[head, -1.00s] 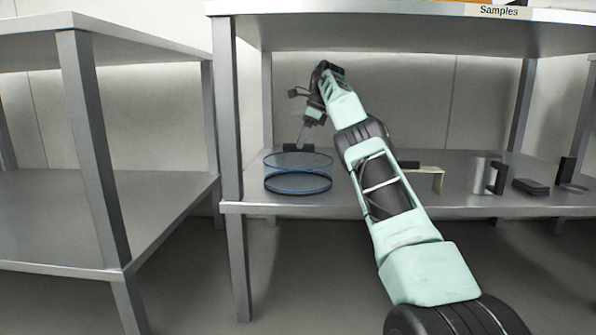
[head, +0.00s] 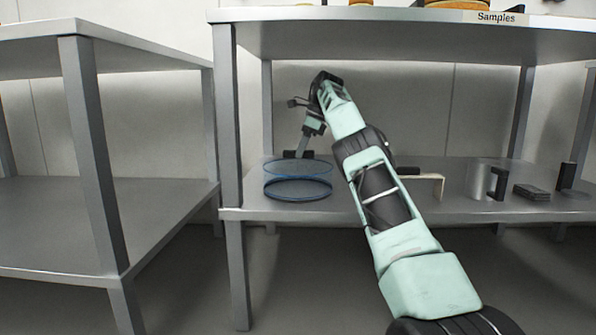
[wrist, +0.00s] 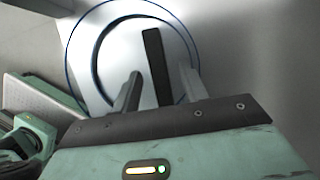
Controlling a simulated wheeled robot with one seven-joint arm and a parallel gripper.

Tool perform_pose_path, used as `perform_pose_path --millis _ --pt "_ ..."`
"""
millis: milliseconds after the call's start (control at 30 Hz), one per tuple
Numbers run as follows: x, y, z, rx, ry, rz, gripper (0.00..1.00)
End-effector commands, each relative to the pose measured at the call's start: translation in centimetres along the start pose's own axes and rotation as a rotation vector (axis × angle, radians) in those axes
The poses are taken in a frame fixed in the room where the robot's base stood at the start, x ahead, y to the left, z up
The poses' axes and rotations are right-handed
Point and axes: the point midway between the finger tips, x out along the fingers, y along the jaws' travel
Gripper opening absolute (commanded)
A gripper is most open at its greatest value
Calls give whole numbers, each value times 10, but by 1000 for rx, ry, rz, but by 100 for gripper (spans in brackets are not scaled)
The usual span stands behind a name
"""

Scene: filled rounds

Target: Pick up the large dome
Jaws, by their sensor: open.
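The large dome (head: 298,188) is a clear, wide cylinder with blue rims on the lower shelf, near its left front corner. Its round outline with a blue ring (wrist: 72,55) fills the top of the wrist view. A dark bar-shaped handle (wrist: 154,50) lies across its middle. My gripper (wrist: 160,76) is open, with one finger on each side of the near end of the bar. I cannot tell whether the fingers touch it. In the head view my gripper (head: 303,145) points down over the dome, its tips hard to make out against the black bar.
Right of my arm on the lower shelf (head: 460,208) stand a beige bracket-like piece (head: 440,182), a silver cylinder with a black handle (head: 479,180), a black block (head: 531,191) and a clear piece with a black handle (head: 567,176). The upper shelf (head: 400,24) is overhead.

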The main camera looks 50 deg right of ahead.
Motion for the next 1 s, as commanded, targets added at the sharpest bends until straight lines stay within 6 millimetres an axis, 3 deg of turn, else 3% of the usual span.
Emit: perform_pose_path --millis 133,300,1000 --pt "0 0 0 0 0 0 44" --pt "0 0 0 0 0 0 0" --pt "-8 0 8 -1 0 1 0"
